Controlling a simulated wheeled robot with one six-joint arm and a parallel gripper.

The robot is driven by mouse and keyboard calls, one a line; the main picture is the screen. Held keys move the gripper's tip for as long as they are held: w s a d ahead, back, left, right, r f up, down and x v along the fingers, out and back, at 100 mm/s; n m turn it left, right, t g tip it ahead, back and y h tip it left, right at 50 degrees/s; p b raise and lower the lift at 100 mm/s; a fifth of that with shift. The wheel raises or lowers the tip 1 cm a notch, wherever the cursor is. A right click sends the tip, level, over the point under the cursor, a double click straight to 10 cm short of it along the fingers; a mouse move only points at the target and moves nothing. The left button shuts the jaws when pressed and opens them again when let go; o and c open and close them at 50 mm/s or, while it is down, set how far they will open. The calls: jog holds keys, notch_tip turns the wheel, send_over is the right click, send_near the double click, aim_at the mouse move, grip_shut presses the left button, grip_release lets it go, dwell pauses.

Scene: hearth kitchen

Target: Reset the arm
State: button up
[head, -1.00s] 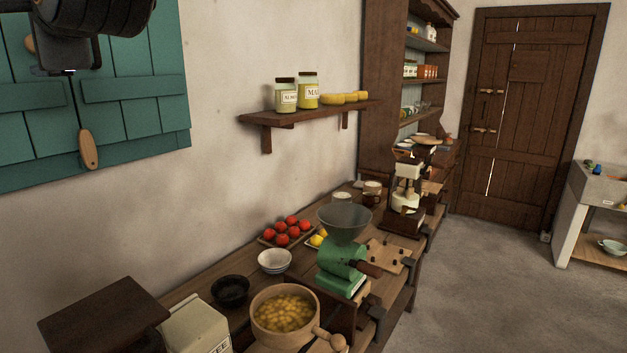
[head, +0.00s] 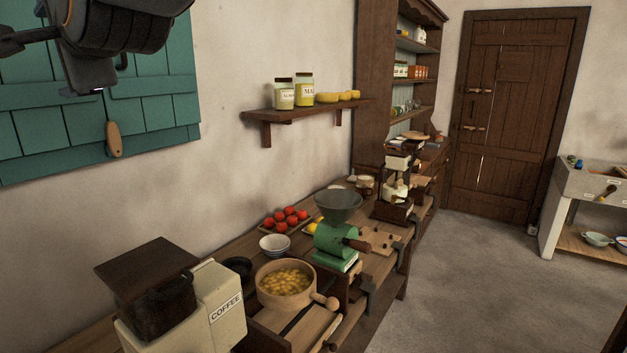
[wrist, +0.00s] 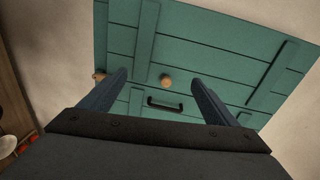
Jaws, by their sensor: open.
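My gripper (wrist: 160,98) is open in the wrist view, its two dark blue fingers apart with nothing held between them. Beyond the fingers are teal shutters (wrist: 200,40) with a wooden knob (wrist: 166,82) and a dark handle (wrist: 166,104). In the head view my arm hangs at the top left in front of the teal shutters (head: 150,85); the fingers do not show clearly there. A wooden piece (head: 114,140) shows against the shutters below my arm.
Below stands a counter with a coffee box (head: 222,310), a bowl of yellow pieces (head: 262,296), a green grinder (head: 335,240) and a plate of red fruit. A wall shelf (head: 300,112) holds jars. The floor (head: 465,280) at right is clear.

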jog(key=w+d+f+n+h, duration=0.1)
jog(key=w+d+f+h, duration=0.2)
jog(key=w+d+f, duration=0.45)
jog(key=w+d+f+n+h, duration=0.1)
jog(key=w+d+f+h, duration=0.25)
jog(key=d+f, duration=0.6)
jog(key=w+d+f+n+g+h, duration=0.15)
jog(key=d+f+h, duration=0.25)
jog(key=d+f, duration=1.2)
jog(key=s+d+f+n+g+h, duration=0.1)
jog(key=s+d+f+g, duration=0.1)
jog(key=s+d+f, duration=0.5)
jog(key=s+d+f+n+g+h, duration=0.1)
jog(key=s+d+f+g, duration=0.2)
jog(key=d, duration=0.7)
jog(key=s+d+f+n+g+h, duration=0.1)
jog(key=s+d+f+h, duration=0.1)
jog(key=s+d+f, duration=0.55)
notch_tip(320, 180, down, 14)
jog(key=g+b, duration=0.2)
jog(key=b, duration=1.5)
jog(key=shift+w+d+f, duration=0.25)
jog(key=shift+w+d, duration=0.1)
jog(key=shift+w, duration=0.05)
jog(key=shift+y, duration=0.25)
